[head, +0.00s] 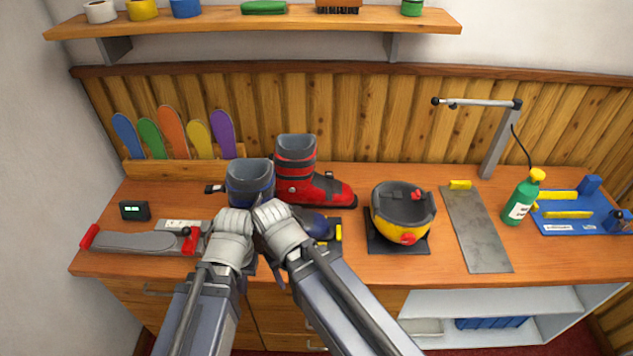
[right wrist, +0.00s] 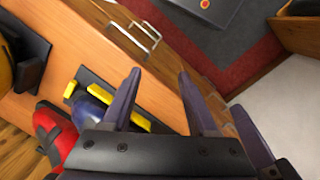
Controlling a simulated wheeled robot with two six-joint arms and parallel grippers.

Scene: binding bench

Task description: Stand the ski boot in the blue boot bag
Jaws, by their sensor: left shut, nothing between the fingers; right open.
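A blue ski boot with a dark liner (head: 250,178) stands upright near the bench's front, its toe under my right forearm. The toe also shows in the right wrist view (right wrist: 92,104). A red ski boot (head: 296,165) stands upright behind it; part of it shows in the right wrist view (right wrist: 56,132). I cannot make out a blue boot bag for certain. My left gripper (head: 249,267) is shut and empty, largely hidden by my wrists at the front edge. My right gripper (right wrist: 160,74) is open and empty, its fingers in front of the drawers, beside the blue boot's toe.
A yellow and black round item (head: 404,215) sits on a dark pad right of the boots. A metal plate (head: 478,230), green bottle (head: 522,200) and blue jig (head: 580,215) stand farther right. A blue item (head: 490,323) lies in the open shelf below.

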